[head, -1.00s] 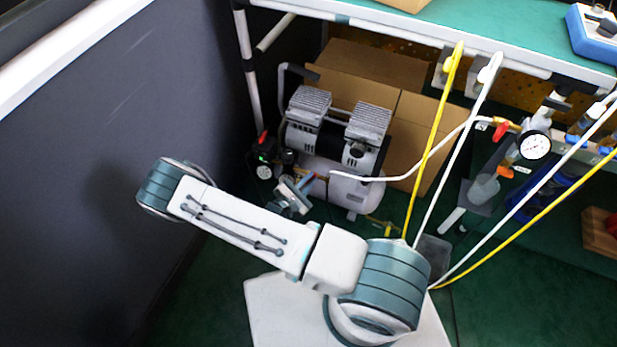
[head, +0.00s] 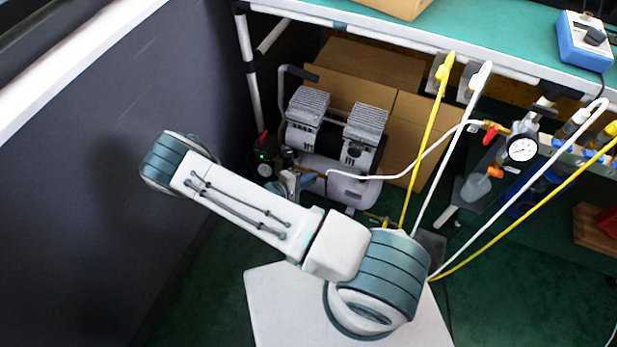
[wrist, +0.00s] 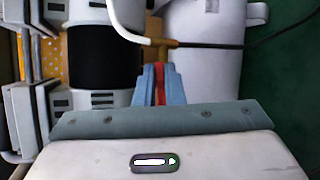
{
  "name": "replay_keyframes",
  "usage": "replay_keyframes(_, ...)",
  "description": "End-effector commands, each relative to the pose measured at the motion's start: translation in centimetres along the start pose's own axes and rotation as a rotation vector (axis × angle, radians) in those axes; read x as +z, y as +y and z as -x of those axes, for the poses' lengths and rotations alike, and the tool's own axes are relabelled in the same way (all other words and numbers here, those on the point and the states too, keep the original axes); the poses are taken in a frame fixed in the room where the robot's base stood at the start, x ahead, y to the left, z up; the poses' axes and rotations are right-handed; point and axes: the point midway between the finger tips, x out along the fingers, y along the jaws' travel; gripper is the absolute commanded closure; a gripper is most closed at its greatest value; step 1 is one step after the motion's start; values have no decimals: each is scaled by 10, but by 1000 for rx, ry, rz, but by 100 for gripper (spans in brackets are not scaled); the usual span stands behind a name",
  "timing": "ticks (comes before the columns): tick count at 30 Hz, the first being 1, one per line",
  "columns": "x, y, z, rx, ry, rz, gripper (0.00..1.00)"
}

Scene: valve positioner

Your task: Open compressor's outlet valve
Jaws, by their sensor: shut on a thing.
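The compressor (head: 348,182) stands on the floor under the bench, with a white tank and two ribbed grey heads. In the wrist view its tank (wrist: 205,40) is at the top. A brass outlet valve (wrist: 160,43) joins a white hose (wrist: 122,22) and a dark tube. Its red handle (wrist: 160,84) points toward my gripper (wrist: 162,72). The blue fingers are shut on the red handle, one on each side. In the head view my gripper (head: 297,184) is at the front of the tank, small and partly hidden; the handle is not clear there.
A black regulator with a gauge (head: 264,169) is close left of my gripper. Cardboard boxes (head: 372,62) stand behind the compressor. A dark wall (head: 85,190) is at the left. Yellow and white hoses (head: 424,140) hang at the right, near my arm.

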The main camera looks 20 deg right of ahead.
Motion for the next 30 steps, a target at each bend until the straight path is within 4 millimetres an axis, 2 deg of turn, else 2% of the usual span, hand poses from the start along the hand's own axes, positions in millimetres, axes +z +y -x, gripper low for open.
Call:
replay_keyframes(10, 0, 0, 0, -54, 2, -105, 100)
replay_keyframes(25, 0, -1, 0, -61, 2, -120, 100)
replay_keyframes(27, 0, -1, 0, -61, 1, -120, 74)
replay_keyframes(28, 0, -1, 0, -61, 1, -120, 69)
replay_keyframes(30, 0, -1, 0, -60, 1, -120, 69)
